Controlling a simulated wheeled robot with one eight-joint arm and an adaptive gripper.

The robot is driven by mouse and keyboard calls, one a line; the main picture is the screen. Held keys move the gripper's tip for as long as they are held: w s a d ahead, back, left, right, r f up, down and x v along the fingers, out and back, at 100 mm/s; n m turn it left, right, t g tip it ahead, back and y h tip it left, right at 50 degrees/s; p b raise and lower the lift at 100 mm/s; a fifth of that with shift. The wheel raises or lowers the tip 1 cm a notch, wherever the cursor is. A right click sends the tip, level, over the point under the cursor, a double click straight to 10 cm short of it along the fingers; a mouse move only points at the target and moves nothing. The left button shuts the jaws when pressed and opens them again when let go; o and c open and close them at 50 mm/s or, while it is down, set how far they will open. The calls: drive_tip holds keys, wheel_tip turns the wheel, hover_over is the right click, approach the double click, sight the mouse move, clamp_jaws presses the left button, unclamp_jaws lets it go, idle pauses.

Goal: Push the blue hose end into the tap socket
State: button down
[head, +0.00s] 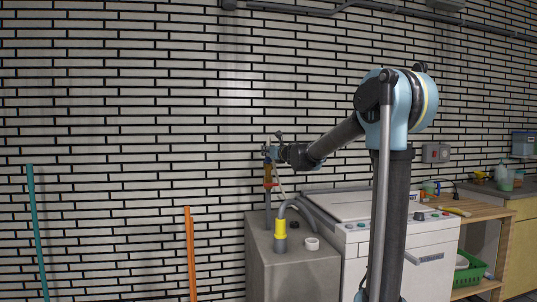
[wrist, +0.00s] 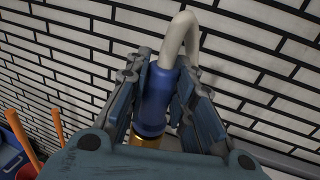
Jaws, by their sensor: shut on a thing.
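My gripper (head: 270,151) is at the wall above the grey cabinet. In the wrist view its two fingers (wrist: 164,75) are shut on the blue hose end (wrist: 156,98), one on each side. A pale hose (wrist: 181,36) leaves the top of the hose end and bends over to the right. A brass-coloured part, apparently the tap socket (wrist: 147,139), shows directly below the blue end. In the head view the brass tap (head: 267,171) with a red part stands under my gripper. Whether the hose end sits inside the socket or just above it, I cannot tell.
The grey cabinet (head: 292,268) carries a yellow collar (head: 280,229) with a grey hose and a white ring (head: 312,243). A white machine (head: 352,205) stands to the right, then a wooden bench (head: 470,213) with a green basket (head: 468,270). Teal and orange poles stand left.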

drive_tip(key=shift+f, duration=0.3)
drive_tip(key=c, duration=1.3)
unclamp_jaws()
drive_tip(key=v, duration=1.2)
drive_tip(key=shift+w+f, duration=0.1)
